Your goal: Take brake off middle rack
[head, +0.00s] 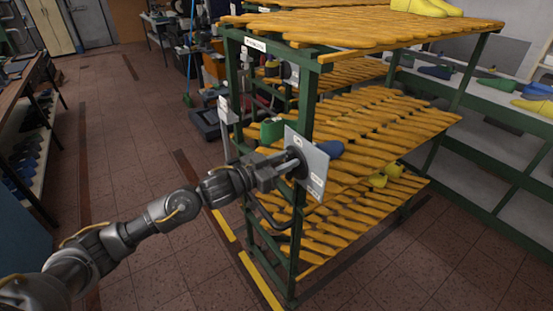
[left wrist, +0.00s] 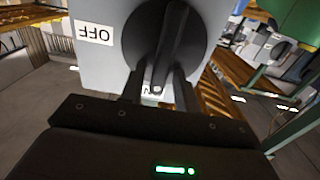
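The brake is a light grey plate (head: 318,168) on the near corner post of the green-framed rack (head: 301,235). In the left wrist view the plate (left wrist: 98,65) carries an upside-down OFF label (left wrist: 94,32) and a dark round hub with a black lever (left wrist: 170,45). A second label near the lever's end is mostly hidden. My left gripper (head: 296,166) is at the front of the plate. In the left wrist view its two fingers (left wrist: 160,90) stand apart, one on each side of the lever's end; I cannot tell whether they touch it. My right gripper is not in view.
The rack has several slatted orange shelves (head: 360,125). A grey shelf unit (head: 490,90) stands at the right. The tiled floor (head: 120,130) at the left is clear.

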